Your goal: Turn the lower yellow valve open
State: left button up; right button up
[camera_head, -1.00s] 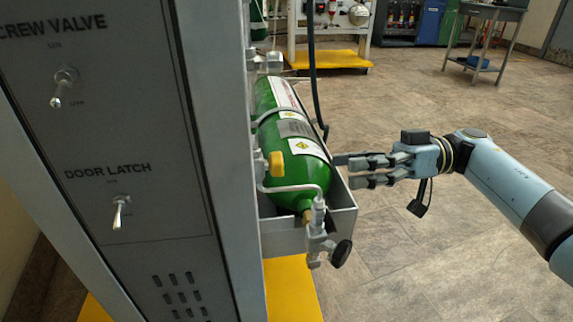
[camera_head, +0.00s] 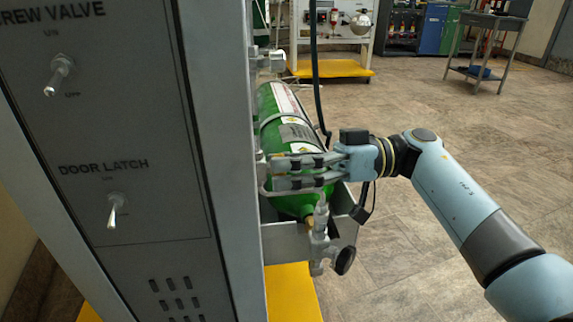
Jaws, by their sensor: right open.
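My right gripper (camera_head: 273,173) reaches in from the right across the front of the green cylinder (camera_head: 292,128). Its two fingers point left, with a narrow gap between them, and nothing can be seen held there. The yellow valve handle is hidden now; the fingertips cover the place where it showed earlier, beside the panel's edge. I cannot tell whether the fingers touch it or surround it. My left gripper is not in view.
The grey panel (camera_head: 150,255) with toggle switches fills the left side. Below the cylinder are its grey tray (camera_head: 283,243), a fitting with a black knob (camera_head: 345,260) and a yellow base (camera_head: 292,292).

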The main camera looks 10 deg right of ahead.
jog(key=c, duration=1.1)
jog(key=shift+c, duration=0.2)
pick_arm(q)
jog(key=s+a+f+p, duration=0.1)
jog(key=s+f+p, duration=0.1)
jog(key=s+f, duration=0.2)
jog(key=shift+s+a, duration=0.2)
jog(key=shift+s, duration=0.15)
pick_arm(e)
jog(key=shift+n, duration=3.4)
jog(key=o, duration=1.1)
jog(key=shift+o, duration=0.2)
jog(key=d, duration=1.2)
